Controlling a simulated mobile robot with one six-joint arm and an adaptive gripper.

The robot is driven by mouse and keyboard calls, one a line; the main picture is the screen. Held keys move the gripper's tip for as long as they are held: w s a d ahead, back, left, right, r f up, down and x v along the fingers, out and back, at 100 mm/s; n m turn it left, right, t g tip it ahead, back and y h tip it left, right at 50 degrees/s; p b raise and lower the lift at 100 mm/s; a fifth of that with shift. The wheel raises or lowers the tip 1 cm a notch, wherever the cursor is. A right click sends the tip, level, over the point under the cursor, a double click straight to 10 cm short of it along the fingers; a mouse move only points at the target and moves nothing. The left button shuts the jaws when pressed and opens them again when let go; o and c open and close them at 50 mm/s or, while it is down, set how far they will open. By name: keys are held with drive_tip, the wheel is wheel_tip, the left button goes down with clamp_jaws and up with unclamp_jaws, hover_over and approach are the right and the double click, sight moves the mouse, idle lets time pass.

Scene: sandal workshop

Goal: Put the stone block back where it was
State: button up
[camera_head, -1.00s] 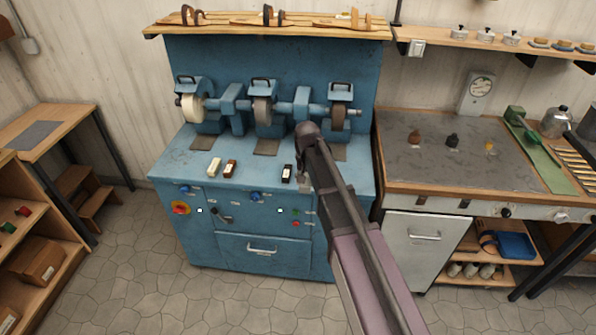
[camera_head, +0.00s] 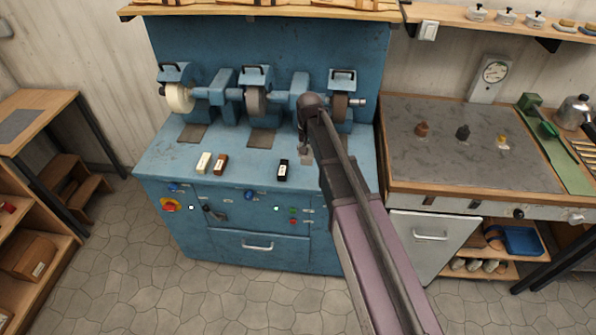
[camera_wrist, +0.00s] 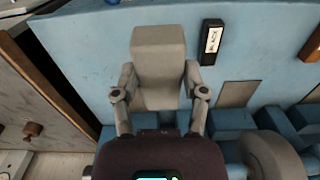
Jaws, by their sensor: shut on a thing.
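The stone block (camera_wrist: 158,55), a pale grey-beige box shape, is between the two fingers of my gripper (camera_wrist: 157,88) in the wrist view, and the gripper is shut on it. In the head view my gripper (camera_head: 305,142) is over the right part of the blue grinding bench (camera_head: 165,157), just right of the black bar (camera_head: 283,170). My arm hides much of it there, and only a small grey part of the block (camera_head: 306,157) shows. I cannot tell whether the block touches the bench top.
A white bar (camera_head: 203,163) and a brown bar (camera_head: 220,165) lie left of the black bar. Grinding wheels (camera_head: 180,98) line the bench's back, with dark pads (camera_head: 262,138) before them. A worktable (camera_head: 400,172) with small coloured pieces stands right of the bench.

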drive_tip(key=shift+w+a, duration=0.15)
drive_tip(key=shift+a, duration=0.1)
drive_tip(key=shift+s+a+f+b, duration=0.1)
drive_tip(key=shift+s+f+b, duration=0.3)
drive_tip(key=shift+s+f, duration=0.05)
drive_tip(key=s+a+f+t+b, duration=0.1)
drive_tip(key=s+a+f+b, duration=0.2)
drive_tip(key=s+f+b, duration=0.6)
drive_tip(key=shift+s+t, duration=0.3)
drive_tip(key=shift+s, duration=0.15)
drive_tip(key=shift+w, duration=0.1)
drive_tip(key=w, duration=0.4)
drive_tip(key=w+f+b, duration=0.1)
drive_tip(key=w, duration=0.4)
drive_tip(key=w+d, duration=0.1)
drive_tip(key=w, duration=0.4)
drive_tip(key=shift+w+f+b, duration=0.25)
drive_tip(key=shift+b, duration=0.1)
